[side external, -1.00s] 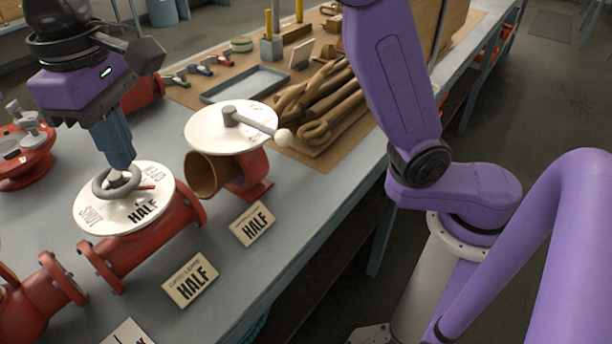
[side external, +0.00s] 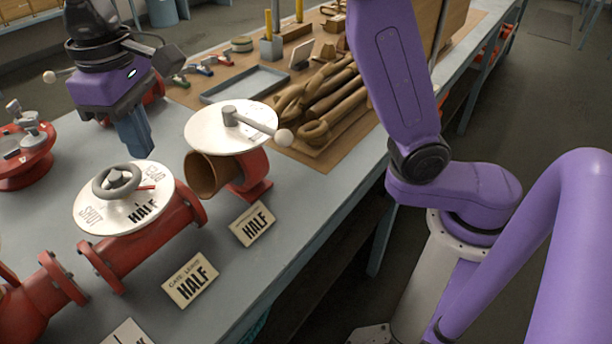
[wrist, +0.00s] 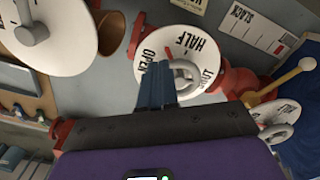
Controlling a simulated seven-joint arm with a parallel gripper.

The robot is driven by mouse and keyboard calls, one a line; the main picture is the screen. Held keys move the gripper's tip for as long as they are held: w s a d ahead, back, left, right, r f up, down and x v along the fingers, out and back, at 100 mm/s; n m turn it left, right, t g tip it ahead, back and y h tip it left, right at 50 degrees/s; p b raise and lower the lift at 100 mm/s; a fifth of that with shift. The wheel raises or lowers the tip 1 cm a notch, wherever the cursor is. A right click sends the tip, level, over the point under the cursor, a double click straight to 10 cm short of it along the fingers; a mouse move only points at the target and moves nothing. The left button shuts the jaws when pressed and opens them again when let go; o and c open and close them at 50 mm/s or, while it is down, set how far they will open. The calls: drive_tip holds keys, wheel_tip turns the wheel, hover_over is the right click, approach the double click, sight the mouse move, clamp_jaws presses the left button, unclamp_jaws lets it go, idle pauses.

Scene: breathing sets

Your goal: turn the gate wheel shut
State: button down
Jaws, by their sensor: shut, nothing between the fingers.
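The gate wheel (side external: 117,178) is a dark grey ring on a white round dial (side external: 96,219) marked SHUT, HALF and OPEN, on top of a red flanged pipe valve (side external: 141,249). A red pointer (side external: 147,187) by the wheel lies between HALF and OPEN. My gripper (side external: 142,152) is above and to the right of the wheel in the side view, apart from it, with its blue fingers shut and empty. In the wrist view the fingers (wrist: 156,84) partly cover the dial beside OPEN, and the wheel (wrist: 187,74) shows right of them.
A second valve with a white dial (side external: 205,127) and grey lever with a pale knob stands close on the right. A red valve (side external: 22,158) is at the left, and a blue-grey tray (side external: 245,84) lies behind.

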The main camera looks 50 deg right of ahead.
sight(117, 181)
drive_tip(key=shift+f, duration=1.9)
drive_tip(key=shift+s+a, duration=0.8)
drive_tip(key=shift+a, duration=0.3)
drive_tip(key=shift+s+a+r, duration=0.15)
drive_tip(key=shift+a+r, duration=0.05)
drive_tip(key=shift+a, duration=0.55)
drive_tip(key=shift+s+r, duration=0.1)
